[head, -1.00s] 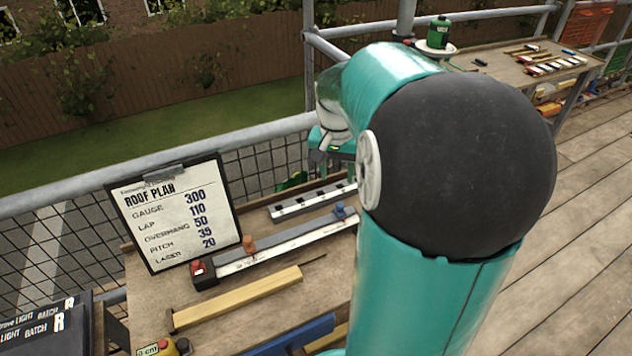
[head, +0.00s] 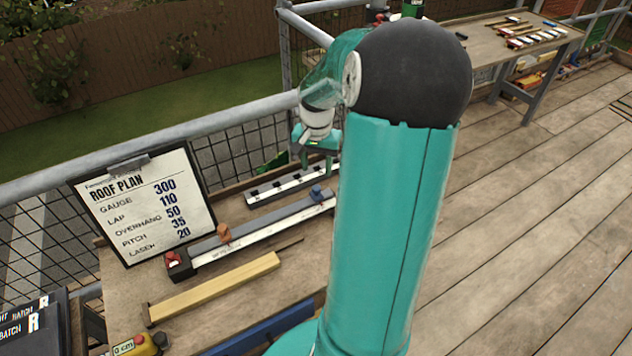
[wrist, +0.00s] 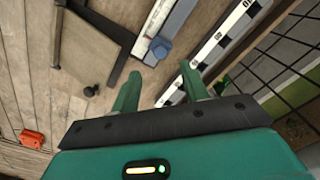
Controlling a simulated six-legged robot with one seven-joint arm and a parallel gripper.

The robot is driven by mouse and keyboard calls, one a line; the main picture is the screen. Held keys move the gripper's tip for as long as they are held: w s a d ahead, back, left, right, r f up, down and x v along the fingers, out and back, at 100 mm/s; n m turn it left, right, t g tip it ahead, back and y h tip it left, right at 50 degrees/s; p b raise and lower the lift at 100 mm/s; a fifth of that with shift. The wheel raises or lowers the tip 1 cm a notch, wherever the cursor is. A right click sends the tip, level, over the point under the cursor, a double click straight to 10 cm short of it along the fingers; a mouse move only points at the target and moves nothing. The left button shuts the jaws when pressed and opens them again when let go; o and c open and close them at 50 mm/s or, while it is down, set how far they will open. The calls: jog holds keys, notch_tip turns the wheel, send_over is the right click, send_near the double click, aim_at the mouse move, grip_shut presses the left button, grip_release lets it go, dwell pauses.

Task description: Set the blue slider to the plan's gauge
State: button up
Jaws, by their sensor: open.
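The blue slider (head: 317,192) sits on the far right part of a long gauge bar (head: 265,232) with a white scale. An orange slider (head: 224,234) sits further left on the same bar. The roof plan (head: 145,207) stands upright on a clipboard and reads gauge 300. My gripper (head: 318,152) is above the bench near the blue slider, partly hidden by my arm. In the wrist view my gripper (wrist: 160,76) is open and empty, and the blue slider (wrist: 159,48) lies just beyond the fingertips, apart from them. The scale figures are too small to read.
A black-and-white marked strip (head: 290,184) lies behind the bar, beside the right finger in the wrist view. A yellow wooden batten (head: 215,288) lies in front. Mesh railing (head: 235,165) runs behind the bench.

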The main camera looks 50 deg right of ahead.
aim_at(316, 187)
notch_tip(316, 187, down, 7)
jog(key=shift+w+f, duration=0.1)
jog(key=shift+f, duration=0.05)
grip_shut()
